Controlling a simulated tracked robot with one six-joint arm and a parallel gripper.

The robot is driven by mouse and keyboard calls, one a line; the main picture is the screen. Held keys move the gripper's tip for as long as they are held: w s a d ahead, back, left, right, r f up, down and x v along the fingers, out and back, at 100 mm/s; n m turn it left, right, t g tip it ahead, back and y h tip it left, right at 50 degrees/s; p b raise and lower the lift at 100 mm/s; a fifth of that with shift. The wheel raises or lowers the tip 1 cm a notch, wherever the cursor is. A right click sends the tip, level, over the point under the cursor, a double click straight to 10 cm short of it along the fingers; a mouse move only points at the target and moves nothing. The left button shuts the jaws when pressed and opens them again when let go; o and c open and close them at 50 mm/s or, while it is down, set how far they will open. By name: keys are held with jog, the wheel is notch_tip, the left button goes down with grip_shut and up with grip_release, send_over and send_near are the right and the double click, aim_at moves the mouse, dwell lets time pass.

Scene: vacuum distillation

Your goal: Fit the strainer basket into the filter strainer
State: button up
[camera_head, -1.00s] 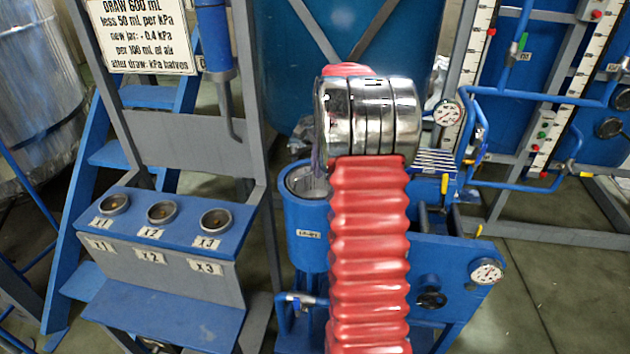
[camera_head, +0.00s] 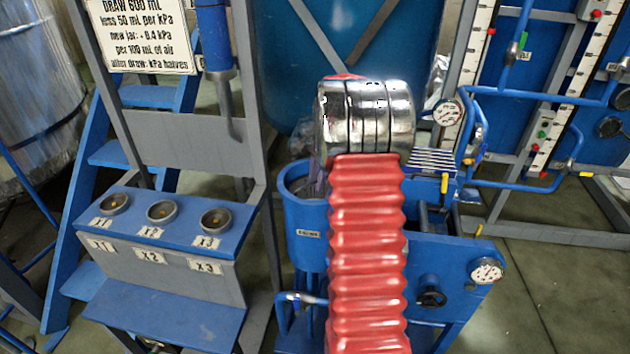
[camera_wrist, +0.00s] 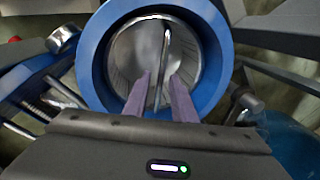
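The filter strainer is the blue round vessel (camera_head: 307,240) at the middle of the head view, partly hidden by my red arm. In the wrist view its thick blue rim (camera_wrist: 88,68) surrounds the metal strainer basket (camera_wrist: 200,62). The basket sits inside the rim, with a thin handle bar standing up across its middle. My gripper (camera_wrist: 160,78) is over the basket with its two purple fingers apart, one on each side of the handle. Gaps show between the handle and both fingers.
A blue stand with several round cups (camera_head: 161,212) is at left. A pressure gauge (camera_head: 486,271) and black knob (camera_head: 431,297) are on the blue unit right of my arm. A yellow-handled valve (camera_head: 444,184) stands near the vessel. Floor at far right is clear.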

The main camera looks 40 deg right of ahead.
jog(key=shift+r, duration=0.1)
notch_tip(320, 180, up, 12)
jog(key=s, duration=0.2)
jog(key=shift+s+a, duration=0.15)
dwell(0.4)
jog(key=shift+f, duration=0.2)
dwell(0.3)
